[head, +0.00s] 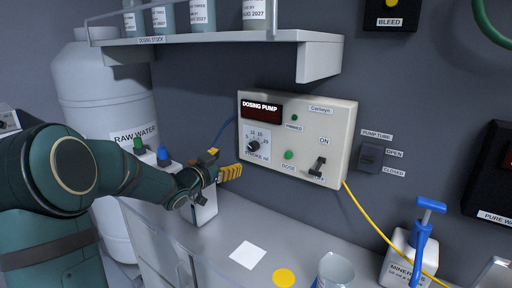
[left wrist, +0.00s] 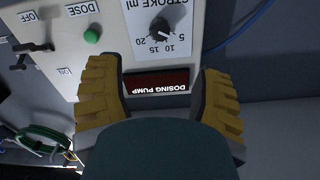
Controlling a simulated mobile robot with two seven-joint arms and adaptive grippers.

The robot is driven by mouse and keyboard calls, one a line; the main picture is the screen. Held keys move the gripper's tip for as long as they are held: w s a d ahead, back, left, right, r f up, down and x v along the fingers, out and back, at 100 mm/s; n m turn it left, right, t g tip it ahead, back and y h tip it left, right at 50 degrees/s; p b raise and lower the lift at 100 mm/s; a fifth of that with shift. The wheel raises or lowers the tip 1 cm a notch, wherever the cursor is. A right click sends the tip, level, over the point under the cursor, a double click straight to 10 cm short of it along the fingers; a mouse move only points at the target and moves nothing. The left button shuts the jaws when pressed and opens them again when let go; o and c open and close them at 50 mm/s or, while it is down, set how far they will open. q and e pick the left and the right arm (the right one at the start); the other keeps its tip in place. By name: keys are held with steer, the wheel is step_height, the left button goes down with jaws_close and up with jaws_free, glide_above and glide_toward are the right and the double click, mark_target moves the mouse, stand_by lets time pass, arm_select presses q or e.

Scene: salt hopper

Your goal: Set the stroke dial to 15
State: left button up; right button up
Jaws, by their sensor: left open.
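The dosing pump (head: 300,122) is a cream box on the wall in the head view. Its black stroke dial (head: 253,146) sits at lower left on a white scale marked 5 to 20. In the left wrist view, which is upside down, the dial (left wrist: 160,27) is at the top and its white pointer seems to lie towards the 5; the exact setting is hard to read. My left gripper (head: 224,163) is open and empty, below and left of the dial, apart from it. In the wrist view its yellow fingers (left wrist: 160,80) frame the dark display.
A toggle switch (head: 317,167) and green dose button (head: 289,155) are right of the dial. A shelf (head: 210,38) with bottles overhangs the pump. A raw water tank (head: 105,90) stands left. The counter (head: 215,250) holds a beaker (head: 335,270) and a minerals bottle (head: 398,258).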

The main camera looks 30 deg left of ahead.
mark_target(251, 148)
arm_select(q)
steer(key=w, duration=0.8)
steer(key=w+d, duration=0.1)
steer(key=w, duration=0.3)
steer(key=shift+w, duration=0.3)
jaws_close()
